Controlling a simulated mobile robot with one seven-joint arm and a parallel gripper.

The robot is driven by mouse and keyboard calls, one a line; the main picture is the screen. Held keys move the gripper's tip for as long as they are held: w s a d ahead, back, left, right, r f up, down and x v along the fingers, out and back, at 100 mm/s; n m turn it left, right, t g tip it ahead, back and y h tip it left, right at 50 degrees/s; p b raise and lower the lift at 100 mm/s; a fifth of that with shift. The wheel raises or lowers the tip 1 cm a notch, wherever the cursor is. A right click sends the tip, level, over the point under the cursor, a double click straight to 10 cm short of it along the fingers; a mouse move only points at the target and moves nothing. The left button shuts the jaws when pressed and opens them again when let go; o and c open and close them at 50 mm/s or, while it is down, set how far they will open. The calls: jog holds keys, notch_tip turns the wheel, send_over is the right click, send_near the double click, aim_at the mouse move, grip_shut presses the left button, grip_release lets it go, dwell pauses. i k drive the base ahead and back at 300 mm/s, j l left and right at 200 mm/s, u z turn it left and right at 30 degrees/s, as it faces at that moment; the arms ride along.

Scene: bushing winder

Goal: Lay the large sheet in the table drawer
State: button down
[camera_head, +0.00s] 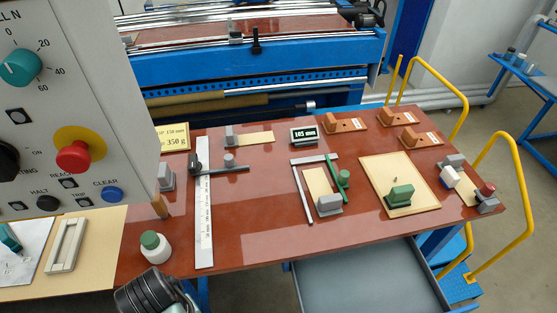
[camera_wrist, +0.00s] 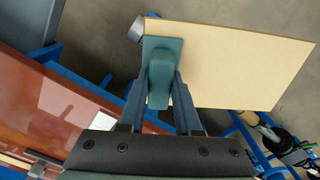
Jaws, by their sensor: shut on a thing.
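My gripper (camera_wrist: 160,88) is shut on a teal block-shaped handle (camera_wrist: 160,58) in the wrist view. The handle sits on one end of a large tan sheet (camera_wrist: 240,65), which extends to the right above the floor. A round grey piece (camera_wrist: 137,29) shows at the sheet's left corner. I cannot make out the held sheet in the head view. The table drawer (camera_head: 365,282) is pulled out below the front edge of the red-brown table (camera_head: 250,247). Its visible grey floor is bare, and its front is cut off by the picture edge.
On the table are a tan plate with a green block (camera_head: 412,180), a smaller plate with a grey-green block (camera_head: 317,183), a long ruler (camera_head: 204,235) and a green-capped jar (camera_head: 155,248). Yellow rails (camera_head: 515,180) stand at right. A control panel (camera_head: 70,100) blocks the upper left.

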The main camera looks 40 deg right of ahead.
aim_at(368, 294)
jog(key=k+l+u, duration=0.1)
jog(key=l, duration=0.3)
jog(key=k+l+u, duration=0.15)
jog(key=l, duration=0.3)
jog(key=k+l+u, duration=0.1)
jog(key=l, duration=0.3)
jog(key=k+l+u, duration=0.1)
jog(key=l, duration=0.3)
jog(key=k+l+u, duration=0.1)
jog(key=l, duration=0.25)
jog(key=k+l+u, duration=0.15)
jog(key=k+l, duration=0.15)
